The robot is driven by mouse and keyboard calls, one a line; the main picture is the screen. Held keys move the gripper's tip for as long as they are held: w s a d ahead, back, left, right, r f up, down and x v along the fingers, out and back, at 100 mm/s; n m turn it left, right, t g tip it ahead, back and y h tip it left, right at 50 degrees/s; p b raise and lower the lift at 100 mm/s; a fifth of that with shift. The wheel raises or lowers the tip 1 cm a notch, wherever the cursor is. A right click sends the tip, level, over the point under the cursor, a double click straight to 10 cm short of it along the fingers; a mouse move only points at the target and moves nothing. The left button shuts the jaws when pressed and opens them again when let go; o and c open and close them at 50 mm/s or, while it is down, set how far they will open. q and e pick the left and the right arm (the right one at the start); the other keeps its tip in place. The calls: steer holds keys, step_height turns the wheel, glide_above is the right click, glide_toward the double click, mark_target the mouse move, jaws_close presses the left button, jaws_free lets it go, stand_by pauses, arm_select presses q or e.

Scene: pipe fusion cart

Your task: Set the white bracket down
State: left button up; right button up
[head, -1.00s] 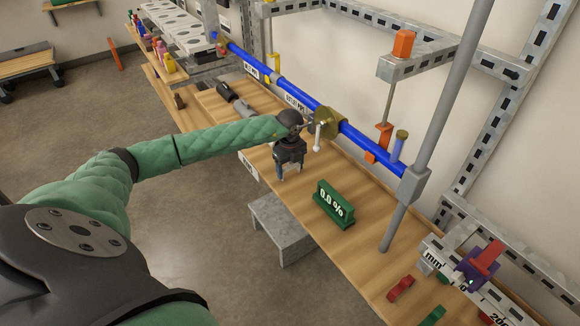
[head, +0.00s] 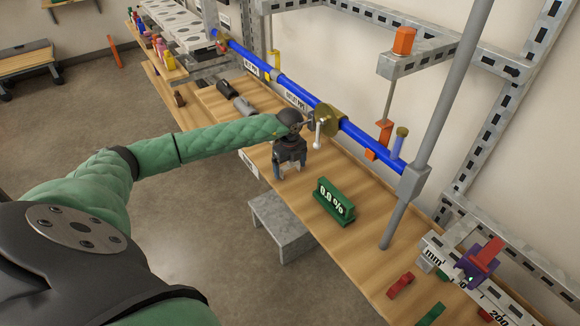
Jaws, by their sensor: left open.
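My left gripper (head: 290,170) points down over the wooden bench, just in front of the blue pipe. Its fingers are apart. A small pale patch shows between and behind the fingers, but I cannot tell whether it is the white bracket or bare bench. A small white lever-like piece (head: 318,133) stands beside the gold disc (head: 328,118) on the pipe, just right of the gripper's wrist. No other clear white bracket shows. My right gripper is out of view.
The blue pipe (head: 357,138) runs along the bench (head: 330,248). A green 0.0 % display (head: 334,203) stands right of the gripper. A grey step (head: 282,226) is below the front edge. A grey post (head: 440,110) rises at right.

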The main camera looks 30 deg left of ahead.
arm_select(q)
steer(key=shift+r, duration=0.15)
steer(key=shift+w+r, duration=0.1)
steer(key=shift+r, duration=0.6)
steer(key=shift+r+b, duration=0.35)
steer(key=shift+r, duration=0.3)
step_height(320, 180, up, 9)
steer(key=shift+r+b, duration=0.15)
steer(key=shift+b, duration=0.8)
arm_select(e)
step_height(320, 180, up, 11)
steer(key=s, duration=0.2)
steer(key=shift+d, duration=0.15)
arm_select(q)
steer(key=shift+a, duration=0.1)
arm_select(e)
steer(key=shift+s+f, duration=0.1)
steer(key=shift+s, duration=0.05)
